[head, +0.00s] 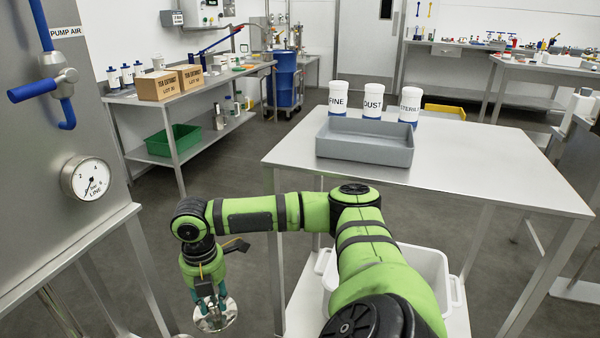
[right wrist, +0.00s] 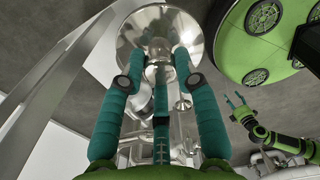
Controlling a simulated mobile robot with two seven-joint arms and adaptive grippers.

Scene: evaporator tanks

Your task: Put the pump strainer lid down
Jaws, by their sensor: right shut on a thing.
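The pump strainer lid is a round, shiny metal disc (head: 216,319) at the bottom of the head view. It also fills the top middle of the right wrist view (right wrist: 136,30). My right gripper (head: 211,304) points down and is shut on the lid's knob, with its teal fingers on both sides of it in the right wrist view (right wrist: 160,66). In the head view the lid hangs over the floor, left of the table. My left gripper (right wrist: 238,101) shows small at the right of the right wrist view, its fingers apart and empty.
A steel table (head: 478,172) carries a grey tray (head: 365,148) and several white jars; its front is clear. A white bin (head: 440,267) stands below, partly behind my arm. A steel tank with a gauge (head: 87,179) is at left. Shiny metal fittings (right wrist: 182,127) show beyond my right fingers.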

